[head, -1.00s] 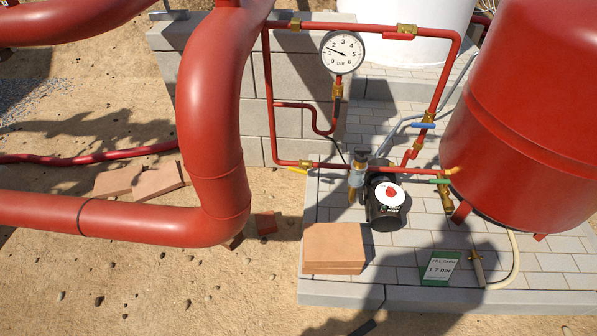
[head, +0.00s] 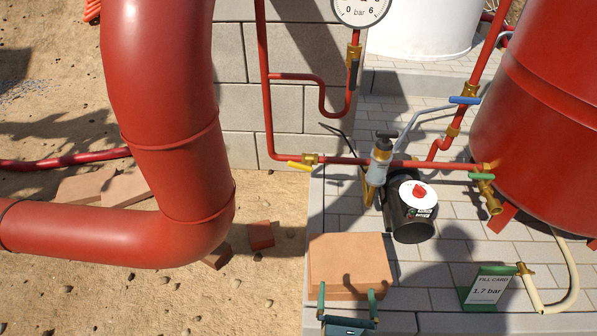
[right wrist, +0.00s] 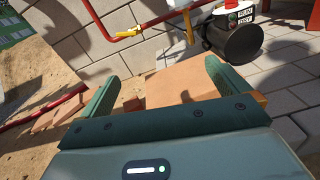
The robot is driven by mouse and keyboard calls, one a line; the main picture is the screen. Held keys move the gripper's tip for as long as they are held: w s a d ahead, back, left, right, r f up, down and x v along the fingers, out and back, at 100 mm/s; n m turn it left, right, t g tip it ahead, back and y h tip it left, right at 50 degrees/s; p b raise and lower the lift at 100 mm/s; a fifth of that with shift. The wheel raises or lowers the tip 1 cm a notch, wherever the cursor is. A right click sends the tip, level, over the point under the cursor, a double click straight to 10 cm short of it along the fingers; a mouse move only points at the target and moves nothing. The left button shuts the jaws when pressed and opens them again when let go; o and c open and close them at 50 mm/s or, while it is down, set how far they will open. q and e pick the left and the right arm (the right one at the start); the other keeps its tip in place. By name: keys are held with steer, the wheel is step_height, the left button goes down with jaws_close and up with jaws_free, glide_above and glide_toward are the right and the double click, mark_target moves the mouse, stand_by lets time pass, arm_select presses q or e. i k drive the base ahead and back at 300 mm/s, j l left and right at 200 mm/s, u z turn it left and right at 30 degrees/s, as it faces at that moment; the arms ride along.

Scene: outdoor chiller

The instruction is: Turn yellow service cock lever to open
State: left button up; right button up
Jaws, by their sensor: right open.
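The yellow service cock lever (head: 299,166) is at the left end of the low red pipe, on a brass fitting (head: 310,159), beside the grey block wall. It lies nearly in line with the pipe, tilted slightly. In the right wrist view the lever (right wrist: 127,35) shows at the top, beyond my gripper. My right gripper (head: 347,292) is at the bottom of the head view, in front of the terracotta slabs. Its green fingers are apart, with nothing between them, and it is well short of the lever. My left gripper is not in view.
A big red pipe (head: 175,150) bends down on the left. A black pump (head: 408,215) with a red knob stands right of the lever. Terracotta slabs (head: 345,260), a fill card (head: 488,288) and a red tank (head: 545,130) are nearby. Blue and green levers sit on other pipes.

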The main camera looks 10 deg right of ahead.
mark_target(308, 167)
steer(key=i+j+u, duration=0.15)
steer(key=i, duration=0.8)
